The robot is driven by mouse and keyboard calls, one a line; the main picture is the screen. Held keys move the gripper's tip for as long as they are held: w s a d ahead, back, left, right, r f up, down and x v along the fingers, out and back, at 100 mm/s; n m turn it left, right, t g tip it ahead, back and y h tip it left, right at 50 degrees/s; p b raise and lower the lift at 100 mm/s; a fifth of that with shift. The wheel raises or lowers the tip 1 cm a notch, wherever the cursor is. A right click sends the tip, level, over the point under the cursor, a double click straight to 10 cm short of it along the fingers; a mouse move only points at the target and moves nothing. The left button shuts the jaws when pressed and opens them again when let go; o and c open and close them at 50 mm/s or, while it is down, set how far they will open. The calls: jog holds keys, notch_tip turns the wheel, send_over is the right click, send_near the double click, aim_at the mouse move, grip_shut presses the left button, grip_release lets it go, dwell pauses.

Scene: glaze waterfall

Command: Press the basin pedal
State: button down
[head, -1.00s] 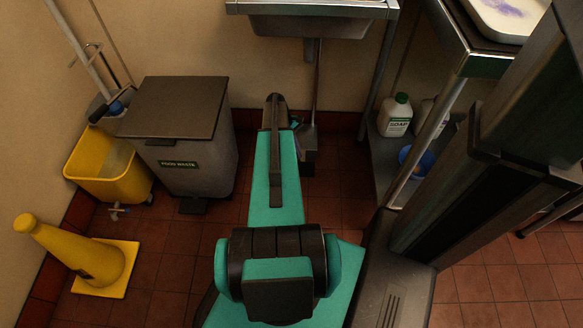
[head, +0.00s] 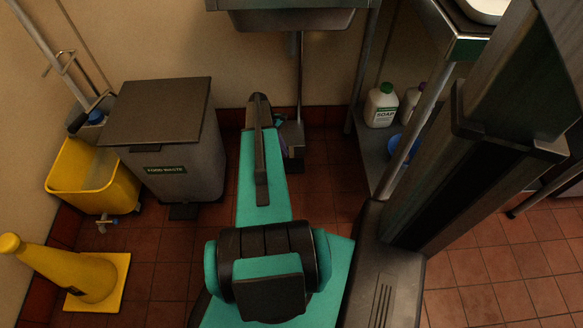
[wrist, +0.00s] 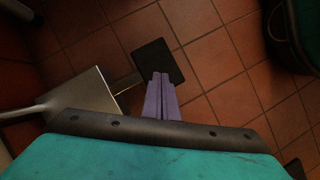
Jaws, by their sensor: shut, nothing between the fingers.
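The basin (head: 290,20) is a steel sink on the back wall at the top of the head view. In the wrist view, a flat black pedal plate (wrist: 157,58) on a short metal bar lies low over the tiles. My gripper (wrist: 160,78) has two purple fingers shut together and empty. Their tips overlap the near edge of the plate in the picture; I cannot tell whether they touch it. In the head view my own arm hides most of the gripper and the pedal.
A grey metal scoop-like plate (wrist: 85,98) lies left of the fingers. In the head view, a food waste bin (head: 185,165) with its own pedal (head: 183,211), a yellow bucket (head: 92,180) and a yellow cone (head: 75,272) stand left. A shelf with a soap bottle (head: 381,105) stands right.

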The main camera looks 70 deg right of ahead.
aim_at(292, 166)
jog(key=shift+b+x, duration=2)
jog(key=shift+x, duration=0.8)
